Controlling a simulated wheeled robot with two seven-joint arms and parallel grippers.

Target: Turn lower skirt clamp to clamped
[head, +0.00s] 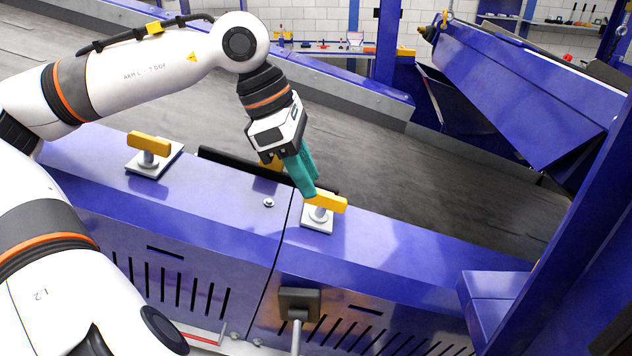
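Two skirt clamps with yellow bar handles stand on the blue skirt ledge. The nearer, lower-in-picture clamp (328,202) sits right of the panel seam on a pale square plate (317,224). The other clamp (149,143) is at the left on a similar plate. The frame does not label which is the lower one. My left gripper (308,188) has teal fingers pointing down, with the tips at the left end of the nearer handle. Contact and the gap between the fingers are unclear. My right gripper is out of view.
A dark conveyor belt (430,185) runs behind the ledge. A black strip (225,160) and a yellow part (270,164) lie behind my gripper. A dark box with a grey lever (299,303) juts from the front panel. A blue post (570,240) stands at the right.

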